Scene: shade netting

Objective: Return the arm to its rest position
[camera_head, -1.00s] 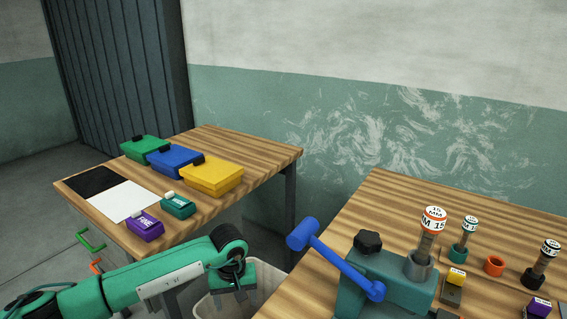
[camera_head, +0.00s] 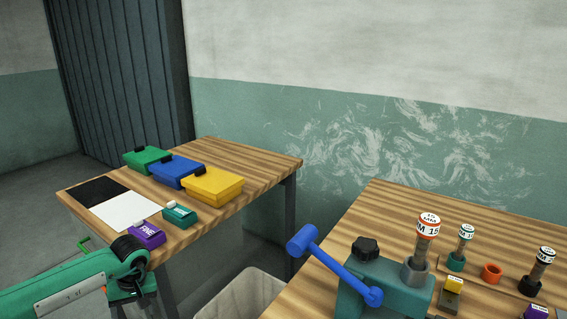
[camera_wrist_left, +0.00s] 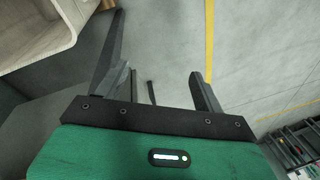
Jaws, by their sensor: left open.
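My left arm (camera_head: 75,285), green with a black wrist joint, comes in at the lower left of the head view, in front of the left table. Its gripper is cut off by the bottom edge there. In the left wrist view my left gripper (camera_wrist_left: 163,45) has its dark fingers apart, with only grey floor between them and nothing held. My right arm and right gripper are not in view.
The left table (camera_head: 255,168) carries green, blue and yellow boxes, plus small purple and teal blocks. A pale bin (camera_head: 250,295) stands between the tables. The right table (camera_head: 400,205) bears a teal fixture with a blue lever (camera_head: 330,263).

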